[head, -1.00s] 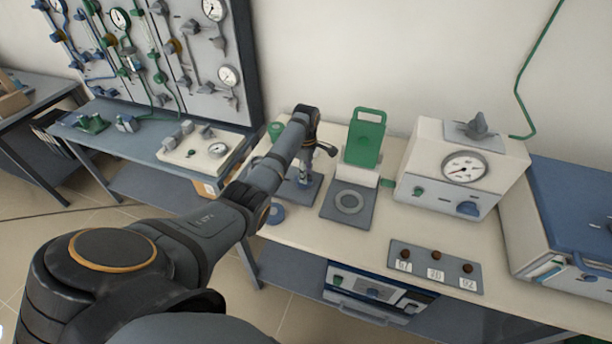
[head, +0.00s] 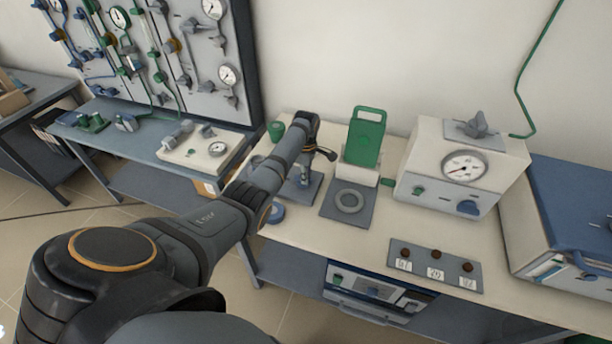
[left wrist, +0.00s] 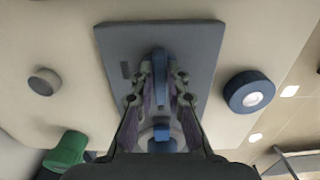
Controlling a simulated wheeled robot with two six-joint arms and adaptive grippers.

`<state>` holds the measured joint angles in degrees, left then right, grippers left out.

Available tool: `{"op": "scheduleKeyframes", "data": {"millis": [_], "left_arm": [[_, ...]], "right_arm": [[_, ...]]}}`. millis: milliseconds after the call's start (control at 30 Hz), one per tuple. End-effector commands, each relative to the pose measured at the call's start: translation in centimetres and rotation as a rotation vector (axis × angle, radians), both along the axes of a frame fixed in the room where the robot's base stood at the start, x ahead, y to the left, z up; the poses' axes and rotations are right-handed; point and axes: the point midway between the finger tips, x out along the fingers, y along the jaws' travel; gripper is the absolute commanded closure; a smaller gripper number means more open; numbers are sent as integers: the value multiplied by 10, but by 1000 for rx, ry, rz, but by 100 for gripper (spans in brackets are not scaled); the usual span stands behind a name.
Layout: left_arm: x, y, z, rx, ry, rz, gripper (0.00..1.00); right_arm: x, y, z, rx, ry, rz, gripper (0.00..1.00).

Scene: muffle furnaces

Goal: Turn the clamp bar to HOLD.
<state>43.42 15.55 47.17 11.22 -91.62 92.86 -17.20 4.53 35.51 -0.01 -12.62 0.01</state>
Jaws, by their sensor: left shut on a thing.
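The clamp bar (left wrist: 160,64) is a blue bar over a dark grey base plate (left wrist: 204,48) in the left wrist view. My left gripper (left wrist: 160,82) is shut on the bar, with one finger on each side of it. In the head view my left gripper (head: 314,152) is above the same plate (head: 309,192), and my own arm and wrist largely hide the bar. No HOLD marking is readable in these views. My right gripper is not in view.
A blue ring-shaped piece (left wrist: 248,91) and a grey round knob (left wrist: 44,82) flank the plate. A green cup (head: 276,131) stands behind my arm. To the right are a pad with a ring (head: 349,202), an upright green panel (head: 364,137) and a white gauge box (head: 426,157).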

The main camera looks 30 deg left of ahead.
Motion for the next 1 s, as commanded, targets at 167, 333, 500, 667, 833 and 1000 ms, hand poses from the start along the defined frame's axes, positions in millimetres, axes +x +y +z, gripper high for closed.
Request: {"op": "scheduleKeyframes", "data": {"millis": [167, 333, 500, 667, 833, 1000], "left_arm": [[0, 0, 2, 0, 0, -33, 100], [-1, 0, 3, 0, 2, -119, 100], [-3, 0, 4, -1, 2, -257, 100], [-4, 0, 4, -1, 2, -409, 100], [-6, 1, 3, 0, 1, -570, 100], [-7, 1, 3, 0, 1, -732, 100]], "right_arm": [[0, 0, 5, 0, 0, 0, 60], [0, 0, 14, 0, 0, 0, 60], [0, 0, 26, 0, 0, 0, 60], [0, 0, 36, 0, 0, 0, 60], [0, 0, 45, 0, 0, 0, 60], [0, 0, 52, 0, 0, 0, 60]]}}
